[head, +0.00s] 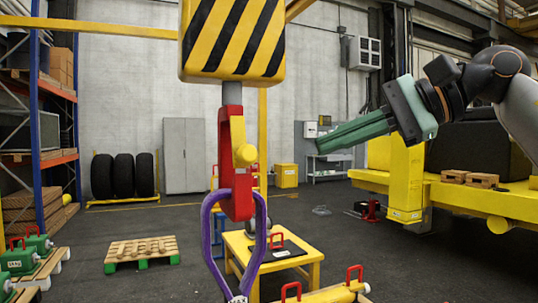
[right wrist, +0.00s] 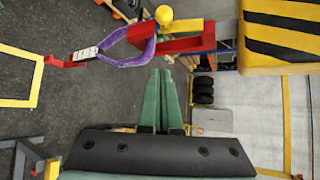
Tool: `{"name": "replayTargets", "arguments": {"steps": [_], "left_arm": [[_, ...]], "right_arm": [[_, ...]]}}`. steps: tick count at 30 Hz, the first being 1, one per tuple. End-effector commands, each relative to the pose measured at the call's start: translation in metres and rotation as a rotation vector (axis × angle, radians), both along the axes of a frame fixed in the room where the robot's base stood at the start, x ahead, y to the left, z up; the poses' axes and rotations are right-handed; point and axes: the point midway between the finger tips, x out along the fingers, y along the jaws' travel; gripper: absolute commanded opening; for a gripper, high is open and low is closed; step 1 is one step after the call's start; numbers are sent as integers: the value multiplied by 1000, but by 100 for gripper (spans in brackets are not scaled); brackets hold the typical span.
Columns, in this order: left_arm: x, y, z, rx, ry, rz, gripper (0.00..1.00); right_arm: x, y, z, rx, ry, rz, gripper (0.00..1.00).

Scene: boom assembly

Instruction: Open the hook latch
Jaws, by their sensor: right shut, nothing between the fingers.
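The red hook (head: 226,165) hangs upright below the striped crane block (head: 232,40). Its yellow latch (head: 240,136), with a round knob at its lower end, appears to lie across the hook's opening. A purple sling (head: 211,225) hangs from the bottom of the hook. My right gripper (head: 322,147) has long green fingers, shut and empty, to the right of the hook and apart from it. In the right wrist view the fingertips (right wrist: 165,74) point toward the hook (right wrist: 185,45), the latch knob (right wrist: 163,15) and the sling (right wrist: 140,57). My left gripper is not in view.
A yellow table (head: 240,244) stands below the hook. Yellow machinery (head: 405,190) stands at the right, and a blue-orange shelf (head: 36,120) at the left. A pallet (head: 140,250) lies on the floor. The air between the gripper and hook looks clear.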

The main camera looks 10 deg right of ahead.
Motion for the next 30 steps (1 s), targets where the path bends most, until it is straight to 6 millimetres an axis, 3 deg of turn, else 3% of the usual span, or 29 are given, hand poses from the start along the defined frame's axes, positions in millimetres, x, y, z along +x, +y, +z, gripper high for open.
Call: {"name": "replayTargets", "arguments": {"steps": [8,20,24,30], "left_arm": [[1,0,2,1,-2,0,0],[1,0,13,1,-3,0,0],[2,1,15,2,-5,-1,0],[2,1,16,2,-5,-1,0]], "right_arm": [[8,17,-8,-2,3,3,0],[43,85,-39,0,4,4,0],[23,88,-27,1,-3,1,0],[10,92,-22,1,0,1,0]]}}
